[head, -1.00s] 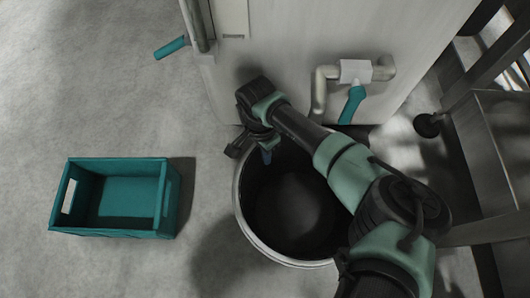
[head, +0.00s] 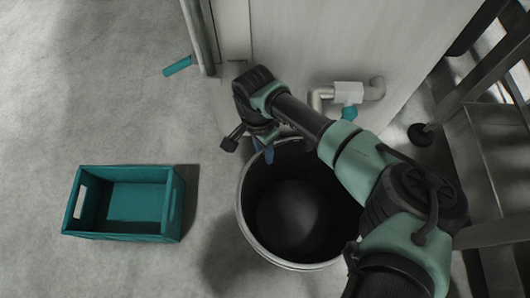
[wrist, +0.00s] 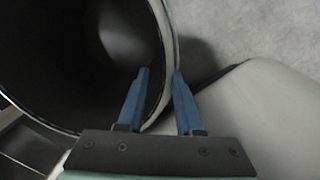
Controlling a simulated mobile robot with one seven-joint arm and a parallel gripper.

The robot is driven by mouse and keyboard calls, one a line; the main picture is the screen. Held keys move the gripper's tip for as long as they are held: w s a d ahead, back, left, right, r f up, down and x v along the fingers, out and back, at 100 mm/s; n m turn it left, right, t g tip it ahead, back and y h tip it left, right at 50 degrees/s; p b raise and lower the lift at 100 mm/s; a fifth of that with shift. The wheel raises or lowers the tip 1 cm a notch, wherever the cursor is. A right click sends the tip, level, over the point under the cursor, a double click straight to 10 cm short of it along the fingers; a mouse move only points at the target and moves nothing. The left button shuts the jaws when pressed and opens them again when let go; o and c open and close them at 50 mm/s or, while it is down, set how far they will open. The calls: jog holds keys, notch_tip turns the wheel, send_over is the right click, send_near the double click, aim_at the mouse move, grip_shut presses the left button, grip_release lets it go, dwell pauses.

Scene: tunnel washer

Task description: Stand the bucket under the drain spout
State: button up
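The bucket (head: 246,205), dark inside with a pale rim, stands upright on the floor by the pale machine panel. The drain spout (head: 315,98) is a beige pipe bending down from a white valve block (head: 348,92) with a teal handle (head: 349,112). My arm hides its lower end and part of the bucket. The bucket's mouth lies just in front of the spout; I cannot tell whether it is beneath. My gripper (wrist: 161,72) is at the bucket's far-left rim, pointing down. In the wrist view the rim passes between the blue fingers, one inside, one outside, with a gap visible.
A teal crate (head: 76,235) sits on the floor to the left. Dark metal steps and a frame (head: 485,130) stand at the right. The floor between crate and bucket is clear.

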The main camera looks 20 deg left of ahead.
jog(key=r+p, duration=0.1)
jog(key=r, duration=0.3)
jog(key=shift+w+a+r+p, duration=0.1)
jog(key=shift+a+r+p, duration=0.15)
jog(key=shift+p, duration=0.15)
